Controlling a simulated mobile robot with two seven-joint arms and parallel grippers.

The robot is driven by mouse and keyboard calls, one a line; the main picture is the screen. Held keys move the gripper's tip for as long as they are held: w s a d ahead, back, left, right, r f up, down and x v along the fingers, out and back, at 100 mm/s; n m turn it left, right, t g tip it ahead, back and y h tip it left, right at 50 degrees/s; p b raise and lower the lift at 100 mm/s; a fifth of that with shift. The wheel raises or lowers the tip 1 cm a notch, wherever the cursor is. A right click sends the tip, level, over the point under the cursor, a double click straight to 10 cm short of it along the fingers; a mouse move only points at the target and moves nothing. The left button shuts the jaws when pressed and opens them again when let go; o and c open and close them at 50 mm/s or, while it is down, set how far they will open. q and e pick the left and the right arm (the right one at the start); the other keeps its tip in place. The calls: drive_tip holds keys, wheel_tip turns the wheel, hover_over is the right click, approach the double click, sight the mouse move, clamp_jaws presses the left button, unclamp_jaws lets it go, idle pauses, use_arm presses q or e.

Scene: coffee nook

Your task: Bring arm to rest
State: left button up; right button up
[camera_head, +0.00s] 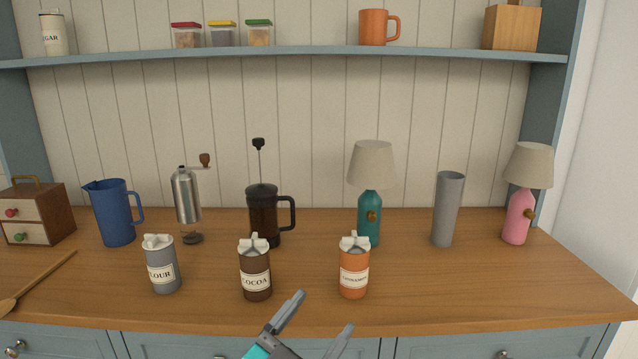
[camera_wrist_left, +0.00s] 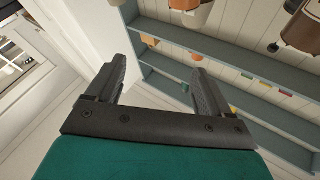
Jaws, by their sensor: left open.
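My left gripper (camera_head: 316,322) is at the bottom of the head view, in front of the counter's front edge. Its two dark fingers are spread apart with nothing between them. In the left wrist view the same gripper (camera_wrist_left: 155,85) shows its fingers apart and empty, with shelves and wall panelling beyond. The orange cinnamon canister (camera_head: 354,268) and the brown cocoa canister (camera_head: 255,270) stand upright on the counter beyond the gripper, apart from it. My right gripper is not in view.
The wooden counter (camera_head: 420,300) holds a grey flour canister (camera_head: 162,266), French press (camera_head: 262,215), blue pitcher (camera_head: 112,215), grinder (camera_head: 186,198), teal lamp (camera_head: 369,215), grey cylinder (camera_head: 447,210), pink lamp (camera_head: 518,215), drawer box (camera_head: 45,205) and wooden spoon (camera_head: 40,280). The front right counter is clear.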

use_arm(q)
drive_tip(key=s+a+f+n+g+y, duration=0.2)
drive_tip(key=s+a+f, duration=0.3)
drive_tip(key=f, duration=0.3)
drive_tip(key=s+a+f+n+g+y+p, duration=0.1)
drive_tip(key=s+a+f+n+g+y, duration=0.1)
drive_tip(key=s+a+f+y, duration=0.3)
drive_tip(key=s+a+f+n+g+y, duration=0.2)
drive_tip(key=s+a+f+n+y, duration=0.2)
drive_tip(key=f, duration=0.7)
drive_tip(key=s+a, duration=0.2)
drive_tip(key=a, duration=0.1)
drive_tip(key=shift+s+a+g+p, duration=0.15)
drive_tip(key=shift+s+g+p, duration=0.1)
drive_tip(key=shift+g+p, duration=0.05)
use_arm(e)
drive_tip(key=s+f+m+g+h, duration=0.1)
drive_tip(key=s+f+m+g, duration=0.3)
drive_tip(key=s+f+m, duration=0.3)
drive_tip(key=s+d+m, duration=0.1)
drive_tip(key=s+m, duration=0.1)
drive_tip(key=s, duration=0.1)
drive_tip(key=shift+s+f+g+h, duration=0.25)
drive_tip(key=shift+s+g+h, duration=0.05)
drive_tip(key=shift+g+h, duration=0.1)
